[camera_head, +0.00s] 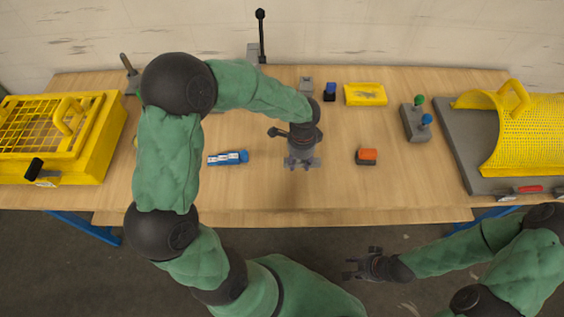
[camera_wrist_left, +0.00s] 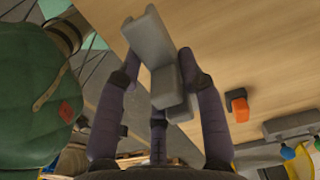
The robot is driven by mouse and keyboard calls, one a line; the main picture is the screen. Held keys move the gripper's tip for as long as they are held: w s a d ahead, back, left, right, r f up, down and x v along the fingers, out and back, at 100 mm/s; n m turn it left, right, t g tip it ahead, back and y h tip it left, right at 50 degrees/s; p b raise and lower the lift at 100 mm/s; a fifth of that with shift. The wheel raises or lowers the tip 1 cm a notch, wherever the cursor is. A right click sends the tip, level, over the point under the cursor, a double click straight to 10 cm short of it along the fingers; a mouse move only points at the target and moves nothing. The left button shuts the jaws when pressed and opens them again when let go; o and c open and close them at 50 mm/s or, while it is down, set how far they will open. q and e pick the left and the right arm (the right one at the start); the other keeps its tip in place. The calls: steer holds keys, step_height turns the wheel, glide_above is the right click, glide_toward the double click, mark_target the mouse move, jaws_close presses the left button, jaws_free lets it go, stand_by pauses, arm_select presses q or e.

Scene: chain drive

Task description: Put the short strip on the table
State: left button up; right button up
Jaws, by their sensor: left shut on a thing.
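My left gripper (camera_head: 302,163) is above the middle of the table (camera_head: 420,185). In the left wrist view it is shut on a grey, stepped piece, which I take to be the short strip (camera_wrist_left: 150,38). The strip lies between the fingers and sticks out past their tips. In the head view the strip shows only as a small grey shape (camera_head: 292,162) under the gripper. I cannot tell how high it is above the table. My right gripper (camera_head: 359,263) is empty and looks open, in front of the table's front edge.
An orange and dark block (camera_head: 367,155) lies right of the left gripper; a blue and white item (camera_head: 228,158) lies left. Yellow guards (camera_head: 95,150) (camera_head: 525,135) flank the table. The front middle strip of table is clear.

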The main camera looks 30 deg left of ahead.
arm_select(q)
steer(key=b, duration=0.2)
glide_above(282, 168)
steer(key=f, duration=0.6)
steer(key=shift+s+d+f, duration=0.15)
steer(key=shift+d+f, duration=0.05)
steer(key=shift+f, duration=0.2)
steer(key=shift+a+f+b, duration=0.2)
steer(key=shift+f+b, duration=0.6)
steer(key=shift+f, duration=0.9)
steer(key=shift+f, duration=0.1)
steer(key=shift+f, duration=0.1)
steer(key=o, duration=1.2)
steer(key=shift+c, duration=0.2)
step_height(282, 168, up, 12)
steer(key=p, duration=0.3)
steer(key=shift+r+p, duration=0.2)
steer(key=shift+p, duration=0.2)
